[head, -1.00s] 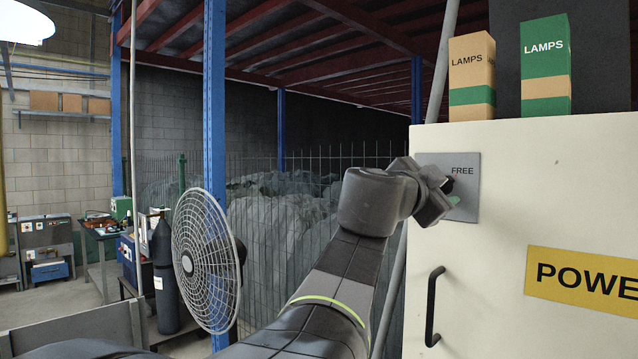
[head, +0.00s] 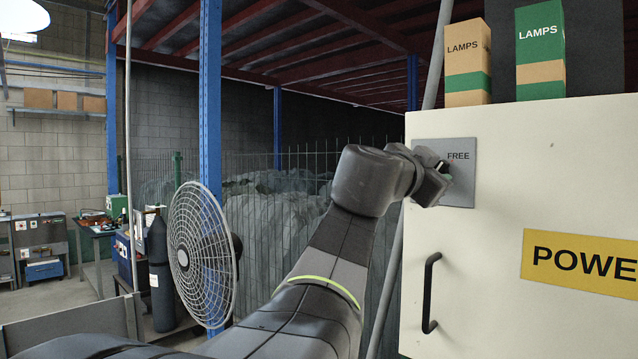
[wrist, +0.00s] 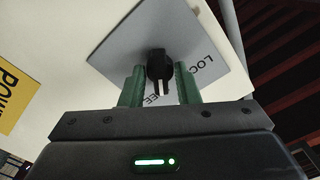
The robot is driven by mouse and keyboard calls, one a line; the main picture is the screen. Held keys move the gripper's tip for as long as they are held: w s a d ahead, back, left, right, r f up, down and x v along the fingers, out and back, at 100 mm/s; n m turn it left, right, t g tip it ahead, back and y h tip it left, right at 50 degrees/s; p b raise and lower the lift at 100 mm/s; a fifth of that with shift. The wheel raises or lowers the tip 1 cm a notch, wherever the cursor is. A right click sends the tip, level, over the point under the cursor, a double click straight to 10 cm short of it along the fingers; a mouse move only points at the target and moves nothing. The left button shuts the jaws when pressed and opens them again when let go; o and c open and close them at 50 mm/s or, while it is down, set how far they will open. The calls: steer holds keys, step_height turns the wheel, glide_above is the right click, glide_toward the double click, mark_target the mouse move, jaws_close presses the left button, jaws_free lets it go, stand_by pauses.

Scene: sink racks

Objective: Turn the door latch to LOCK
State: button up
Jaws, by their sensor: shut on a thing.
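The door latch is a small black knob (wrist: 160,64) on a grey plate (wrist: 120,50) fixed to the cream cabinet door. In the wrist view the plate's lettering shows partly, as "LOC" and "EE", with the rest hidden behind my fingers. In the head view the plate (head: 462,186) reads FREE, and only a bit of the black latch shows past my gripper (head: 446,176). My gripper's green fingers (wrist: 160,76) stand on both sides of the knob and are shut on it.
The cream cabinet (head: 480,245) carries a black bar handle (head: 431,293) below the plate and a yellow sign (head: 580,262). Two lamp boxes stand on top, one tan (head: 467,62) and one green (head: 540,50). A fan (head: 200,255) stands left of my arm.

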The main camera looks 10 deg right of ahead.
steer(key=shift+n+b, duration=2.35)
steer(key=shift+n, duration=5.65)
steer(key=o, duration=1)
steer(key=b+v, duration=0.3)
steer(key=v, duration=1.1)
steer(key=shift+w+d, duration=0.15)
